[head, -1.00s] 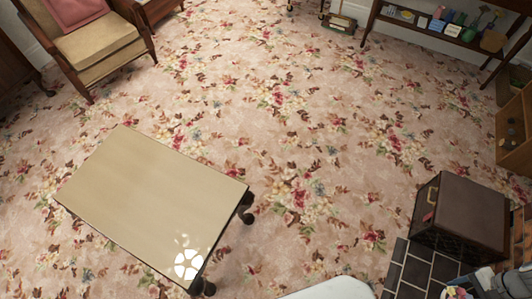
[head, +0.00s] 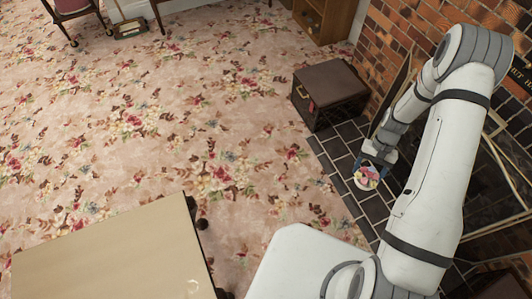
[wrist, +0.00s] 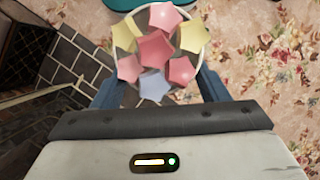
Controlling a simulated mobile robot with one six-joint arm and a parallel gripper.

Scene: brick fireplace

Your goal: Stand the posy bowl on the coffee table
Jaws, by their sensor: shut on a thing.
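The posy bowl (head: 367,180) is a small white-rimmed bowl filled with pink, yellow and blue star-shaped flowers. My gripper (head: 376,166) is shut on it and holds it over the dark hearth tiles at the right of the head view. In the wrist view the bowl (wrist: 158,50) is seen from above between the blue fingers of my gripper (wrist: 160,88), and looks upright. The coffee table (head: 110,252) is at the lower left of the head view, partly cut off. Its pale top looks bare where visible, with a light patch near its right edge.
A dark brown case (head: 330,93) stands at the hearth's edge. The brick fireplace (head: 450,30) is at the right, beside my arm. A wooden cabinet (head: 323,18) stands behind the case. The flowered carpet (head: 150,130) is open between the table and the hearth.

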